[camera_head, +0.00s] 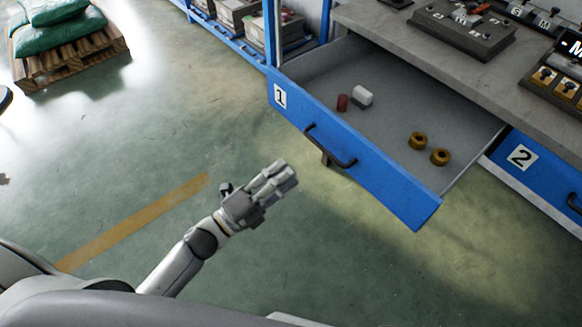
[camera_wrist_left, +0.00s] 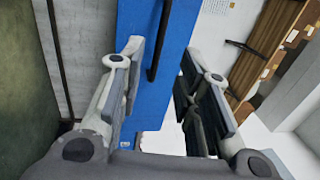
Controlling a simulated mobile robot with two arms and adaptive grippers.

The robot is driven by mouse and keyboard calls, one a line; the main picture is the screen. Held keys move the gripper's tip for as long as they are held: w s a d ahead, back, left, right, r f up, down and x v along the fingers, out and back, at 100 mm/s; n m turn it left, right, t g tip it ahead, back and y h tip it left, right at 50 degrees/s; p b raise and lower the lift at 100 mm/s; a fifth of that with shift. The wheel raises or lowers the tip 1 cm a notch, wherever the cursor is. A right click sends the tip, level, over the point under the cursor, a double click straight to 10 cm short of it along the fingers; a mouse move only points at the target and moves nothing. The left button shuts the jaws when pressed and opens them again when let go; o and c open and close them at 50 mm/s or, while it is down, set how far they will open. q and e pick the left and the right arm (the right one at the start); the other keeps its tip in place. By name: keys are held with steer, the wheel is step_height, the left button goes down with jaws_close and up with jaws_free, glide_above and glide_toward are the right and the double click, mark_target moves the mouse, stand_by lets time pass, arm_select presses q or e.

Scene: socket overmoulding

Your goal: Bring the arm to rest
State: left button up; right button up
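My left gripper (camera_head: 284,174) hangs over the green floor in front of the open blue drawer 1 (camera_head: 375,178). It is apart from the drawer's dark handle (camera_head: 330,148) and holds nothing. In the left wrist view, the fingers of the left gripper (camera_wrist_left: 163,60) stand apart with an empty gap. The blue drawer front (camera_wrist_left: 140,20) and its handle (camera_wrist_left: 160,40) show beyond that gap. My left arm comes in from the lower left, partly stretched out. My right gripper is in neither view.
The drawer holds a dark red piece (camera_head: 342,103), a white block (camera_head: 362,95) and two brass-coloured rings (camera_head: 417,141) (camera_head: 440,157). Drawer 2 (camera_head: 530,170) is at the right, under the grey worktop (camera_head: 400,35). A pallet (camera_head: 70,62) with green sacks stands far left.

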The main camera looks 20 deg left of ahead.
arm_select(q)
steer(key=shift+f, duration=0.1)
stand_by(0.5)
